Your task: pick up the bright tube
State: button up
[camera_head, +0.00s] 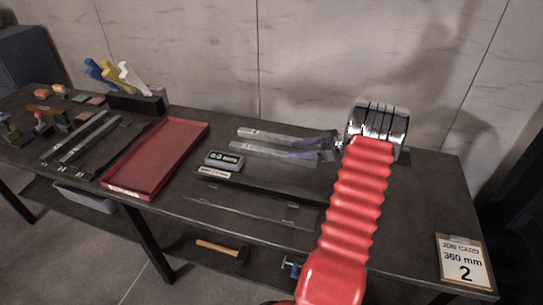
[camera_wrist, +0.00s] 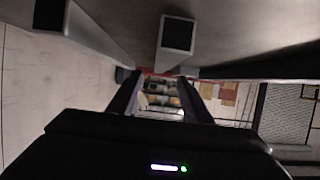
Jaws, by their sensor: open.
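Two grey square-section tubes lie side by side mid-table in the head view: a rear tube (camera_head: 262,134) and a front tube (camera_head: 255,150). They look similarly light there. In the wrist view a pale-rimmed tube (camera_wrist: 178,35) shows its open end at top centre, and a darker tube (camera_wrist: 50,14) is at top left; the pale one looks like the bright tube. My gripper (camera_head: 294,148) points left over the right part of the tubes, its fingers partly covering them. In the wrist view its fingers (camera_wrist: 162,78) are apart; I see nothing gripped.
A red tray (camera_head: 160,158) lies left of the tubes. A small labelled grey block (camera_head: 224,160) and a dark rail (camera_head: 265,190) lie in front of them. A job card (camera_head: 463,262) reading 360 mm, 2 is at the front right. The wall stands close behind.

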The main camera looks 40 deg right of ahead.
aim_at(277, 152)
jog(key=shift+x, duration=1.85)
jog(key=shift+x, duration=2.6)
jog(key=shift+s+a, duration=0.15)
jog(key=shift+a, duration=0.05)
jog(key=shift+c, duration=0.3)
grip_shut()
